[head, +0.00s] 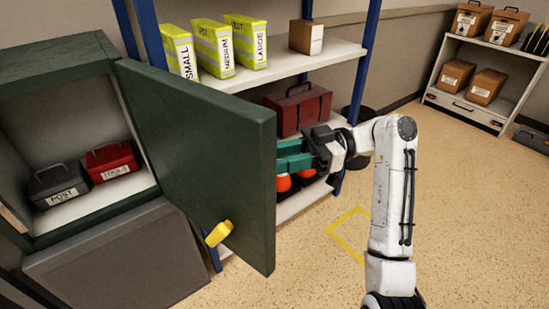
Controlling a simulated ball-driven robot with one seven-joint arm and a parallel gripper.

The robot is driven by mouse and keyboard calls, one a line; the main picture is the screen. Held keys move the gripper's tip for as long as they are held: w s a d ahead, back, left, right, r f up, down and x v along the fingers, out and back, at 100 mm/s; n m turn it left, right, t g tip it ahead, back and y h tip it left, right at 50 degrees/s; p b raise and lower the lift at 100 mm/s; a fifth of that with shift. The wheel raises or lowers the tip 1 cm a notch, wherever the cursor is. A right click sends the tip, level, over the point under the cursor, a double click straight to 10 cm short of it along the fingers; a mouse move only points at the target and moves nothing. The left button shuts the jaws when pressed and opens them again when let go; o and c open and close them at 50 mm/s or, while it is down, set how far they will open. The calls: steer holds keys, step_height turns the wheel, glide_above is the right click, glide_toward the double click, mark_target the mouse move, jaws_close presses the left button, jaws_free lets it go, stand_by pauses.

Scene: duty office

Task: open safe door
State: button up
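The green safe (60,70) stands at the left with its door (190,150) swung wide open to the right. The door's face with a yellow handle (218,233) is turned to me. The handle sits low near the door's free edge and nothing holds it. Inside the safe are a dark case marked POST (58,187) and a red case (112,162). My gripper (292,155) is just right of the door's free edge, above the handle's height. Its two teal fingers look spread apart and empty. Their tips end at the door's edge and may be partly hidden.
Blue-framed shelves (318,62) behind the door hold yellow packs (213,45), a small brown box (306,37) and a red toolbox (300,108). A grey cabinet (120,262) is below the safe. Open floor lies at the right, before a low shelf (465,108).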

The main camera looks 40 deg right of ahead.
steer(key=v, duration=0.9)
stand_by(0.5)
